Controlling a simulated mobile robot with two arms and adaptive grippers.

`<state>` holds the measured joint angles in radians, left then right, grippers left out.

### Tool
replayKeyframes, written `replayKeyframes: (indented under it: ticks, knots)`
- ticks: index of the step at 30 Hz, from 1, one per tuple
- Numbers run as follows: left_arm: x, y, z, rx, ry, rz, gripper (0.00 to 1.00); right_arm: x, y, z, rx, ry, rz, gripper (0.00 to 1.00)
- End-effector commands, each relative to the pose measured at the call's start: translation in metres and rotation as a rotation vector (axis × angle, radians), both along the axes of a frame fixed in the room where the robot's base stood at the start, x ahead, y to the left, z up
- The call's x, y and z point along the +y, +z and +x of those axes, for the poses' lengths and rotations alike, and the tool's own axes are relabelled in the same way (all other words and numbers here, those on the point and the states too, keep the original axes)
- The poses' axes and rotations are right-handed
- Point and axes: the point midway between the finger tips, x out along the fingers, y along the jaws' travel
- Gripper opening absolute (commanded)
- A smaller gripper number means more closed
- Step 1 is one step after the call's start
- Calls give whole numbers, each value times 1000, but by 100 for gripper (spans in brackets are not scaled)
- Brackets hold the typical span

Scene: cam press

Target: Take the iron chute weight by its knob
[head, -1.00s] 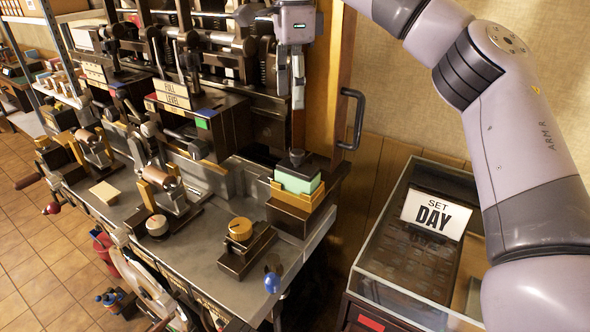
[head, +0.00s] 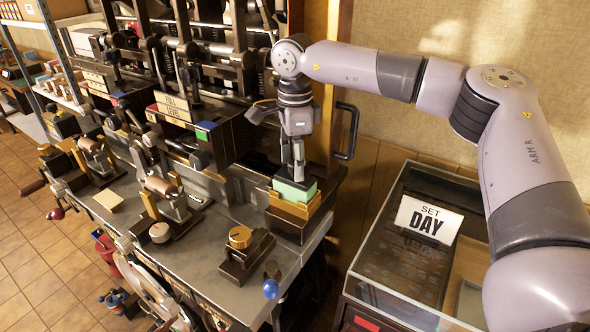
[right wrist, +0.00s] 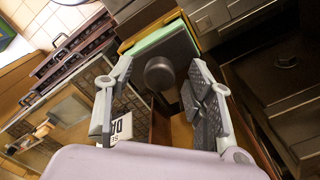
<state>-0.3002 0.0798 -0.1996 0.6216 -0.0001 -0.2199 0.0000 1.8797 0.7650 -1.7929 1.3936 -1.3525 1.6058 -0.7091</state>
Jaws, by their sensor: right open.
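The iron chute weight (right wrist: 176,47) is a dark block with a round dark knob (right wrist: 159,73) on top. In the right wrist view it lies on a green stack in a brass-coloured holder. In the head view the green stack (head: 294,193) shows, and my right gripper mostly hides the weight. My right gripper (head: 293,172) points down over the weight, its jaws open. In the right wrist view its two fingers (right wrist: 161,76) stand apart on either side of the knob, with gaps between. My left gripper is not in view.
A door with a dark handle (head: 346,132) stands behind my right gripper. A glass-topped case (head: 391,308) with a SET DAY card (head: 428,220) is to the right. A brass-topped part (head: 240,237) and a blue knob (head: 271,280) are at the bench front.

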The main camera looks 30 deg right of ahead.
Motion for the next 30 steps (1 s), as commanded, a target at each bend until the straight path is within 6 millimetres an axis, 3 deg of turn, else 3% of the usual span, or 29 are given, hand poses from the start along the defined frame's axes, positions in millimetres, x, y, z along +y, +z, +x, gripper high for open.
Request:
replayKeyframes:
  ticks: [7,27,30]
  knots:
    - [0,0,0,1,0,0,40,0,-2,0,-1,0,1,48]
    - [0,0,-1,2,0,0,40,0,-1,0,-1,0,1,3]
    - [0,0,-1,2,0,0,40,0,-1,0,-1,0,1,0]
